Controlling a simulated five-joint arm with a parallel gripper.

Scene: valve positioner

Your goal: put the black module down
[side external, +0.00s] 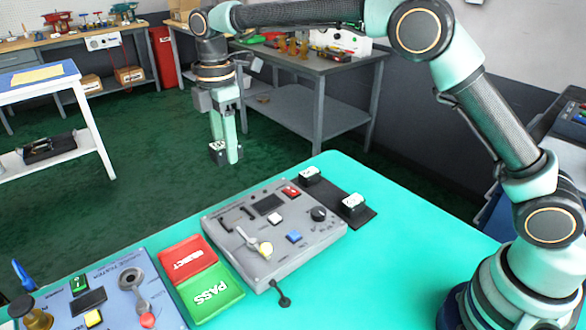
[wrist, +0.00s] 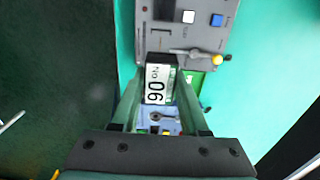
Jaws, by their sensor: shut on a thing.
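My gripper (side external: 228,148) is shut on a black module (side external: 217,153) with a white label and holds it in the air, upper centre-left in the side view. The module appears above the far left edge of the table or just beyond it. In the wrist view the black module (wrist: 158,82) sits between the two fingers, its label facing the camera with "No" and two digits. The red REJECT tray (side external: 181,264) and green PASS tray (side external: 218,300) lie side by side on the table, and I see nothing in them in the side view.
A grey panel (side external: 330,238) with a lever, knob and buttons stands mid-table. Behind it, a black strip (side external: 362,218) bears two more black modules (side external: 310,175). A blue-grey tester (side external: 165,302) stands front left. The right of the teal table (side external: 420,240) is clear.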

